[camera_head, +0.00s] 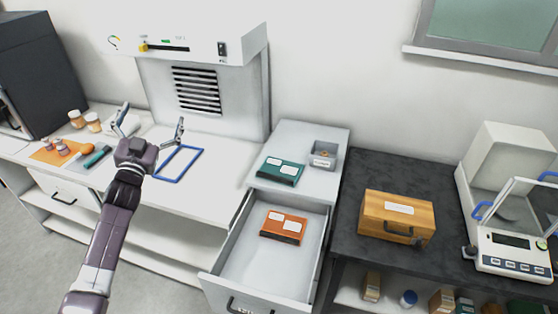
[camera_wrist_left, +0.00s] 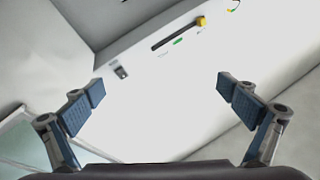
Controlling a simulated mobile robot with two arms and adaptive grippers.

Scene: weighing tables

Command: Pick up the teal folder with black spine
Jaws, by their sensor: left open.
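The teal folder with black spine (camera_head: 281,171) lies flat on top of the white drawer cabinet, with two white labels on its cover and its dark spine toward the front. My left gripper (camera_head: 151,124) is open and empty in front of the white hood, to the left of the folder and well apart from it. In the left wrist view, the open fingers of the left gripper (camera_wrist_left: 158,98) have nothing between them, and the folder does not show there. My right gripper is not in view.
An orange folder (camera_head: 284,226) lies in the open drawer (camera_head: 258,270) below. A small grey bin (camera_head: 324,155) stands right of the teal folder. A wooden box (camera_head: 397,215) and a balance (camera_head: 513,249) stand on the dark table. A blue frame (camera_head: 179,164) lies under the hood.

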